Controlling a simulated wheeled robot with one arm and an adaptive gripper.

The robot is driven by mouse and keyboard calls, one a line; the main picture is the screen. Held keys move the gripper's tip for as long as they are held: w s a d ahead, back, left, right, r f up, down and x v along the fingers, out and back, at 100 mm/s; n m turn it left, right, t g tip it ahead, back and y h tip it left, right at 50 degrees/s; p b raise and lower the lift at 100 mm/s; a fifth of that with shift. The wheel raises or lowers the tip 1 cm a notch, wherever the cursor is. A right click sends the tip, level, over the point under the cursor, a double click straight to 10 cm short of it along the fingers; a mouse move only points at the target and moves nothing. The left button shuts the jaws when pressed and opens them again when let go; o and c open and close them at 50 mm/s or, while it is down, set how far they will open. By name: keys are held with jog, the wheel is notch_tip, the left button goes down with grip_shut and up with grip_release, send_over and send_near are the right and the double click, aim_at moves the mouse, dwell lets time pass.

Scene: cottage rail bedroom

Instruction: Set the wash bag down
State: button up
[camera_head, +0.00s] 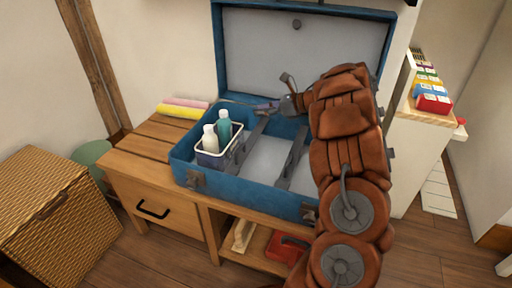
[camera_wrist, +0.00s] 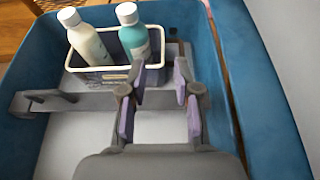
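The wash bag (camera_head: 208,160) is a small dark blue open-topped holder with a white rim. It holds a white bottle (camera_head: 210,139) and a teal bottle (camera_head: 224,127). It stands upright in the left part of the open blue suitcase (camera_head: 240,192). In the wrist view the bag (camera_wrist: 100,75) is beyond my fingers, with its right end close to the left fingertip; I cannot tell whether they touch. My gripper (camera_wrist: 160,76) is open, its purple-padded fingers apart with nothing clearly held between them. In the head view my gripper (camera_head: 265,106) is near the suitcase's back edge, behind and right of the bag.
The suitcase rests on a wooden bench (camera_head: 150,157), its lid (camera_head: 290,55) raised. Straps cross its floor; the middle is otherwise bare. Yellow and pink rolls (camera_head: 182,109) lie at the bench's back. A wicker basket (camera_head: 50,215) stands left. A shelf with colourful boxes (camera_head: 432,103) stands right.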

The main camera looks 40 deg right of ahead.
jog(key=w+d+r+m+t+h, duration=0.1)
jog(key=w+d+r+m+h, duration=0.2)
jog(key=r+m+h, duration=0.5)
jog(key=w+d+r+m+t+h, duration=0.1)
jog(key=w+d+r+m+h, duration=0.15)
jog(key=r+m+h, duration=0.55)
jog(key=s+a+f+m+g+y, duration=0.3)
jog(key=s+a+f+m+g, duration=0.2)
jog(key=s+a, duration=0.8)
jog(key=s+a+f+m+g+y, duration=0.3)
jog(key=s+a+f+m+g, duration=0.3)
jog(key=s+a+m, duration=0.6)
jog(key=s+a+f+m+g+y, duration=0.3)
jog(key=s+a+f+m+g, duration=0.3)
jog(key=s+a, duration=0.9)
jog(key=s+f+m, duration=0.2)
jog(key=s+m, duration=0.1)
jog(key=s, duration=0.2)
jog(key=shift+s+f, duration=0.25)
jog(key=shift+s, duration=0.15)
